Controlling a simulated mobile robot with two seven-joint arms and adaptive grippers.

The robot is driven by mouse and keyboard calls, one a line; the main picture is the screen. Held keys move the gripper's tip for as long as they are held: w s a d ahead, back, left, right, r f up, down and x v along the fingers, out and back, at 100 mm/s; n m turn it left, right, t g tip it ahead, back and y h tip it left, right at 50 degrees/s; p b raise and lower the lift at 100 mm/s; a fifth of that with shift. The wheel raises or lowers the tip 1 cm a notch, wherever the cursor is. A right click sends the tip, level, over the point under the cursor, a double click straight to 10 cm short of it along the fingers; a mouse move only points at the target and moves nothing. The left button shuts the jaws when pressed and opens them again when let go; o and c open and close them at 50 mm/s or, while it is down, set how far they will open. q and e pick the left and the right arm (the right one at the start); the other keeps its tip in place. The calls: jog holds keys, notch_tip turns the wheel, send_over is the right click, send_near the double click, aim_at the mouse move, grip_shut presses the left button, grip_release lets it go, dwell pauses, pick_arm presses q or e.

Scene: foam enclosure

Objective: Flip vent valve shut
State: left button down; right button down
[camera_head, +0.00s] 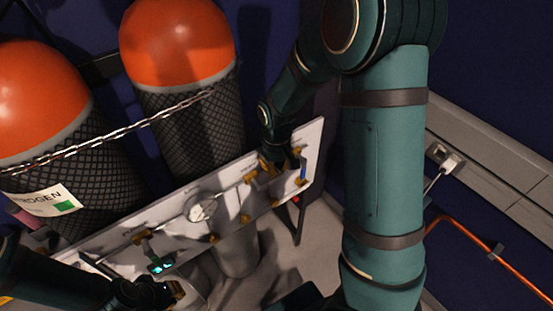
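A pale valve panel (232,202) with brass fittings and a round gauge (203,208) runs diagonally across the middle. A small blue handle (303,170) shows at its right end; I cannot tell for sure whether it is the vent valve. A dark handle with a glowing green tip (161,266) is at the panel's lower left. My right gripper (283,166) is over the brass fittings beside the blue handle, pointing down; its fingers are too small and dark to read. My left gripper (150,294) is at the bottom left, below the green-tipped handle, mostly in shadow.
Two orange-topped cylinders in black mesh, one at the left edge (40,95) and one further right (178,45), stand behind the panel with a chain (120,132) across them.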

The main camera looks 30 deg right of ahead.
jog(key=shift+f, duration=0.3)
jog(key=shift+f, duration=0.1)
jog(key=shift+d+f, duration=0.15)
jog(key=shift+f, duration=0.2)
notch_tip(320, 180, up, 14)
jog(key=d+p, duration=0.2)
jog(key=p, duration=0.3)
jog(key=shift+w+f, duration=0.1)
dwell(0.5)
